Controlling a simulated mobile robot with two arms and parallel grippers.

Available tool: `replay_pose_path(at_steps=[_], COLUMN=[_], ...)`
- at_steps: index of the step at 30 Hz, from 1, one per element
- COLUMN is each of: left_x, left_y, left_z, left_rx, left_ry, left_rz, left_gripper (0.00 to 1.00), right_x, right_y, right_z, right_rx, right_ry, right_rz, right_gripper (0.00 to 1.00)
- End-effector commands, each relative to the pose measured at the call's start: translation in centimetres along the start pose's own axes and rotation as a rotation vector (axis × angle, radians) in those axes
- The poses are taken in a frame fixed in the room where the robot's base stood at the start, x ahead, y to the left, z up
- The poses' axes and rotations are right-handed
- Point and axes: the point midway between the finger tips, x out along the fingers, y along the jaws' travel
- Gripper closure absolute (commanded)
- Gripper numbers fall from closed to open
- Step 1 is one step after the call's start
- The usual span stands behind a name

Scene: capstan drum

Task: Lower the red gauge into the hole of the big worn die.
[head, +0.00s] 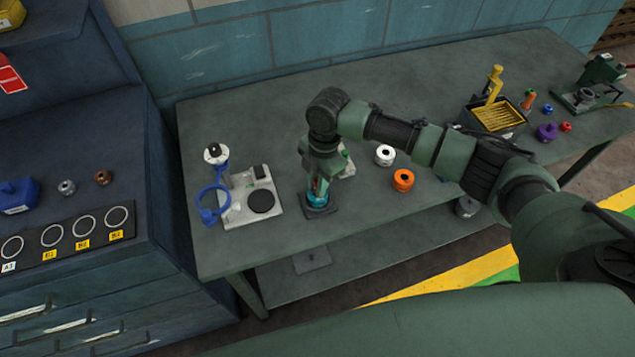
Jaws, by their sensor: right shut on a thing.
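My right gripper (320,182) points down over a teal round piece (317,201) on a dark square base (321,211) near the bench's front edge. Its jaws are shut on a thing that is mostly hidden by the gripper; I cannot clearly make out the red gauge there. The teal piece's hole is also covered, so I cannot tell whether anything is inside it. An orange ring (403,180) and a white ring (385,155), both with dark holes, stand to the right. I cannot tell by wear which piece is the big worn die. My left gripper is not in view.
A pale plate with a black disc (262,201) and a blue ring stand (212,205) are left of the gripper. A yellow-topped tray (497,117), small coloured pieces and a green device (600,80) stand at the right. The bench's back middle is clear.

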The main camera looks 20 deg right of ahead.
Motion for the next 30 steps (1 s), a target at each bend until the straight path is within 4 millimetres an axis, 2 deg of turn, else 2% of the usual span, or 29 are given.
replay_pose_path(at_steps=[6, 30], left_x=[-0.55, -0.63], left_y=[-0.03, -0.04], left_z=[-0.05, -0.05], left_rx=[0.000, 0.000], left_ry=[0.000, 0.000], left_rz=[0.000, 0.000], left_gripper=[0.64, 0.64], right_x=[-0.10, 0.44], right_y=[0.02, 0.04], right_z=[-0.07, 0.01], right_rx=[0.000, 0.000], right_ry=[0.001, 0.001], right_rz=[0.000, 0.001], right_gripper=[1.00, 1.00])
